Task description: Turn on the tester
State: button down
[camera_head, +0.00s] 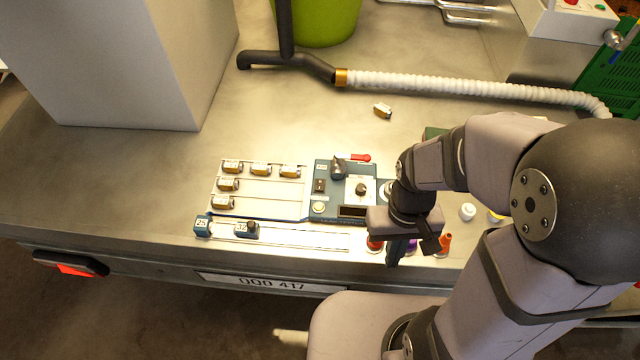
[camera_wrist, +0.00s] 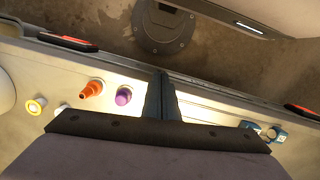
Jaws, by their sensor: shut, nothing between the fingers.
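The tester (camera_head: 340,188) is a blue-grey box with a black knob, a lever with a red tip, a switch and a round light-coloured button on its top. It sits on the metal bench in the head view. My gripper (camera_head: 393,256) is shut and empty, just right of and in front of the tester, near the bench's front edge. In the wrist view my gripper (camera_wrist: 160,95) points toward the bench edge, and its fingers are together. My arm hides the right part of the tester.
A rack with several small brass-and-white blocks (camera_head: 261,170) lies left of the tester. Orange (camera_head: 445,243) and purple (camera_wrist: 123,97) pieces stand near my gripper. A white ribbed hose (camera_head: 470,85) crosses the back. A large pale box (camera_head: 120,60) stands back left.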

jog(key=w+a+f+n+b, duration=0.1)
jog(key=w+a+f, duration=0.2)
jog(key=w, duration=0.3)
jog(key=w+a+f+n+b, duration=0.1)
jog(key=w+a+f+b, duration=0.1)
jog(key=w+a, duration=0.3)
jog(key=w+a+f+n+b, duration=0.1)
jog(key=w+a+f, duration=0.3)
jog(key=w, duration=0.3)
jog(key=shift+a+n+t+b, duration=0.2)
jog(key=shift+n+t+b, duration=0.1)
jog(key=shift+b, duration=0.1)
jog(key=shift+n, duration=0.9)
jog(key=w+a, duration=0.1)
jog(key=w+r, duration=0.1)
jog(key=w, duration=0.1)
jog(key=w+a, duration=0.1)
jog(key=shift+w+a+r, duration=0.2)
jog(key=shift+w+a, duration=0.1)
jog(key=w+a+r+n, duration=0.2)
jog(key=w+r+n, duration=0.1)
jog(key=r+n, duration=0.7)
jog(key=shift+w+n, duration=0.2)
jog(key=shift+n, duration=0.3)
